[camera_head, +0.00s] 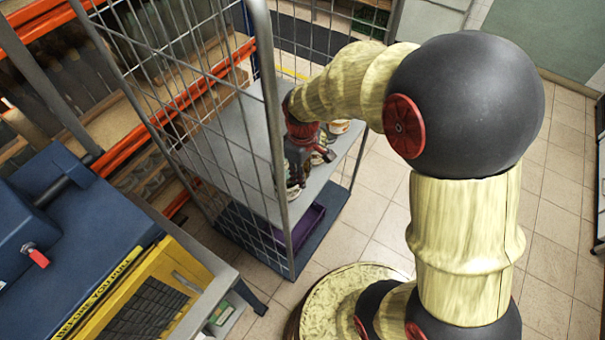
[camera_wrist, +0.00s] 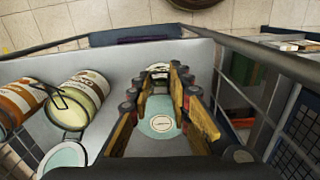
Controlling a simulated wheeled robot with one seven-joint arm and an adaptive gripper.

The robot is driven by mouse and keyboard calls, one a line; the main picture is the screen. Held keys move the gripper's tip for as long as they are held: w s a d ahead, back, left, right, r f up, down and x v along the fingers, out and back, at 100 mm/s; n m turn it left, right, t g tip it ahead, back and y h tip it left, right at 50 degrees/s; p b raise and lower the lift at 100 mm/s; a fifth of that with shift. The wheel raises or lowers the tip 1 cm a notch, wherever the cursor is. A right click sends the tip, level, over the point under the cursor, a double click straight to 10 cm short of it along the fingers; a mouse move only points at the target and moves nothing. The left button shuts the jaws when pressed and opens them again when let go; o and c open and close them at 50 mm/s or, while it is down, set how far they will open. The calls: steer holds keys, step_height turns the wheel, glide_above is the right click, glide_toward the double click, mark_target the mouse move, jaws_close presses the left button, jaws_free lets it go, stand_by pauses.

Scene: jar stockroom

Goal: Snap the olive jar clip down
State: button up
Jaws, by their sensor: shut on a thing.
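In the wrist view, a jar with a pale teal round lid (camera_wrist: 160,124) is between the fingers of my gripper (camera_wrist: 160,80). The lid has a small pale mark in its middle. A small cream-coloured part shows at the fingertips; whether it belongs to the jar's clip is too small to tell. My gripper is shut on this jar, with a finger on each side. Its label is hidden, so I cannot tell for sure that it is the olive jar. In the head view my gripper (camera_head: 303,168) is low over the cart shelf, partly behind the cage bars.
The grey cart shelf (camera_wrist: 118,62) carries a cream jar (camera_wrist: 88,93) with a wire clip, an orange-labelled jar (camera_wrist: 18,100) and another teal lid (camera_wrist: 64,158), all left of my gripper. A wire cage (camera_head: 277,130) surrounds the shelf. A purple crate (camera_head: 303,226) sits below.

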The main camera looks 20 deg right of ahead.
jaws_close()
steer(key=shift+s+d+f+b, duration=0.1)
steer(key=shift+f+b, duration=0.05)
steer(key=shift+b, duration=0.35)
steer(key=t+b, duration=0.1)
steer(key=b, duration=0.1)
steer(key=f+t+y+b, duration=0.1)
steer(key=b, duration=0.1)
steer(key=shift+s+d, duration=0.25)
steer(key=shift+s, duration=0.05)
steer(key=shift+s+d+f+t+y+b, duration=0.15)
steer(key=shift+f+t+y+b, duration=0.8)
steer(key=shift+t+y+b, duration=1.15)
steer(key=shift+s+f+t+y+b, duration=0.25)
steer(key=shift+f+t+y+b, duration=1.15)
steer(key=shift+t, duration=1.35)
steer(key=shift+s+d+f+t+y+b, duration=0.15)
steer(key=shift+f+t+y+b, duration=0.4)
steer(key=shift+t+y+b, duration=1.3)
steer(key=shift+t+h, duration=0.35)
steer(key=shift+t, duration=0.45)
